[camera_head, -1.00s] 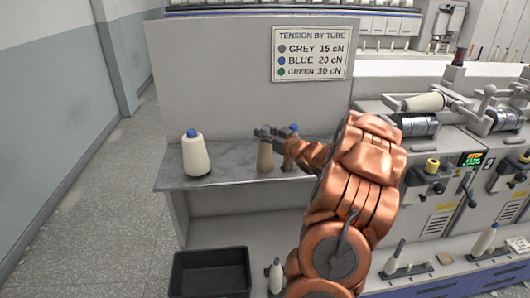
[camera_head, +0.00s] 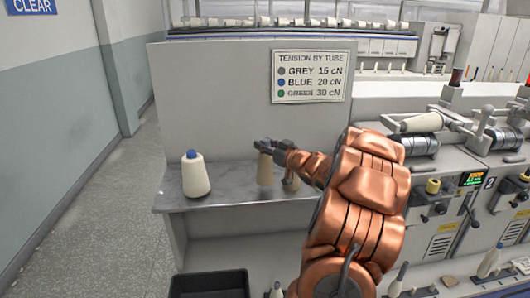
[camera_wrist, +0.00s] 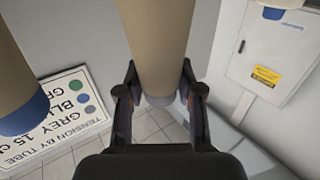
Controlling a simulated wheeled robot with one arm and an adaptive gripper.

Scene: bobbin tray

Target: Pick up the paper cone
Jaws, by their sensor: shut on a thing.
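My gripper (camera_head: 265,146) is shut on the top of a tan paper cone (camera_head: 265,171) above the grey shelf (camera_head: 225,196). The cone hangs upright and seems slightly raised, though its gap from the shelf is hard to tell. In the wrist view the held cone (camera_wrist: 158,45) is between both fingers, with a greyish tip. A second tan cone (camera_head: 291,182) stands just right of it, partly hidden by my arm. In the wrist view it has a blue tip (camera_wrist: 25,115).
A cream yarn cone (camera_head: 195,178) with a blue top stands at the shelf's left. A tension sign (camera_head: 311,77) is on the panel behind. A black bin (camera_head: 208,284) is below. Winding machines (camera_head: 440,200) fill the right. The shelf between the cream and held cones is clear.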

